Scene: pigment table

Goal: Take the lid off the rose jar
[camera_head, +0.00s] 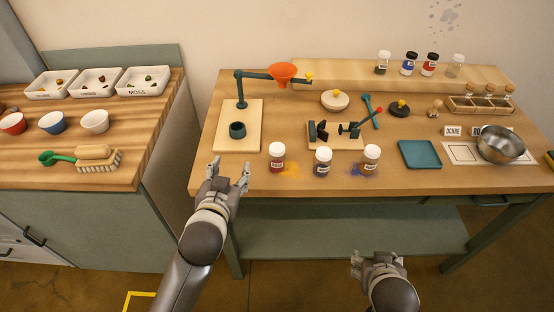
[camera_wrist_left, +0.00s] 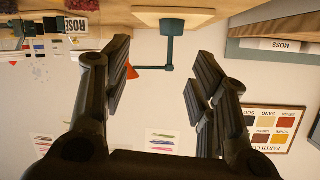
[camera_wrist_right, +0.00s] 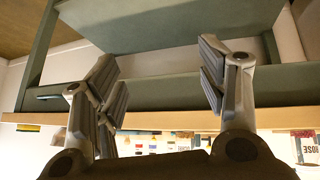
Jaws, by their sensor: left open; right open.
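The rose jar (camera_head: 277,160) stands upright near the table's front edge, the leftmost of three white-lidded jars there. Its white lid (camera_head: 277,148) is on. Its ROSE label shows upside down in the left wrist view (camera_wrist_left: 76,25) and at the right edge of the right wrist view (camera_wrist_right: 309,142). My left gripper (camera_head: 230,172) is open and empty, at the table's front edge to the left of the jar, apart from it. My right gripper (camera_head: 377,258) is open and empty, in front of the table and below its top.
Two similar jars stand to the right, a middle one (camera_head: 322,163) and a right one (camera_head: 371,159). A stand with an orange funnel (camera_head: 283,74) is behind the left gripper. A clamp fixture (camera_head: 335,136) sits behind the jars. A teal tray (camera_head: 419,154) lies further right.

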